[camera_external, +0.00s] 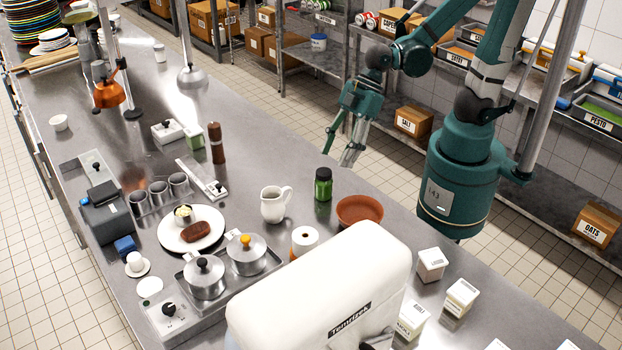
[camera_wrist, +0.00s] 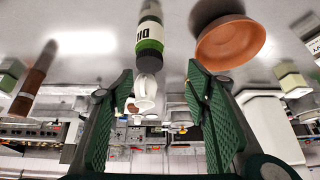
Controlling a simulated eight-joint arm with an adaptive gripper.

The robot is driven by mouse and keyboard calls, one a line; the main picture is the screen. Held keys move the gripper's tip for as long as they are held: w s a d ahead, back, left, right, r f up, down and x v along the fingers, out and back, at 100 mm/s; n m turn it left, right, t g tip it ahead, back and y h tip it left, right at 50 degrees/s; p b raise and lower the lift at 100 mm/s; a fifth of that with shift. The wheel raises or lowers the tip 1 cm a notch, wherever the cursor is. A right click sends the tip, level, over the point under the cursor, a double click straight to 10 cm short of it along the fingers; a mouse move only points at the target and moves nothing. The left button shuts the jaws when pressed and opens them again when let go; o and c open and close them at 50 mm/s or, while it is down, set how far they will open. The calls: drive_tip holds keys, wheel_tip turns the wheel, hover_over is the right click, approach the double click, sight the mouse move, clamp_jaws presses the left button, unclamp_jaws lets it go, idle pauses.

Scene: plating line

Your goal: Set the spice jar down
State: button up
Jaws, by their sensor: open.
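The spice jar (camera_external: 323,184) is green with a dark lid and stands upright on the steel counter, left of the terracotta bowl. In the wrist view the jar (camera_wrist: 150,35) appears upside down, and its green-and-white label is partly readable as "DIL". My gripper (camera_external: 342,148) is open and empty, above and to the right of the jar in the external view. In the wrist view its two fingers (camera_wrist: 160,78) are spread wide, with the jar beyond their tips and nothing held between them.
The terracotta bowl (camera_external: 360,210) stands close to the jar. Counter space behind the jar is clear.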

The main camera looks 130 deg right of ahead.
drive_tip(key=s+a+r, duration=0.9)
drive_tip(key=a+r, duration=0.1)
drive_tip(key=a, duration=0.4)
drive_tip(key=shift+t, duration=0.4)
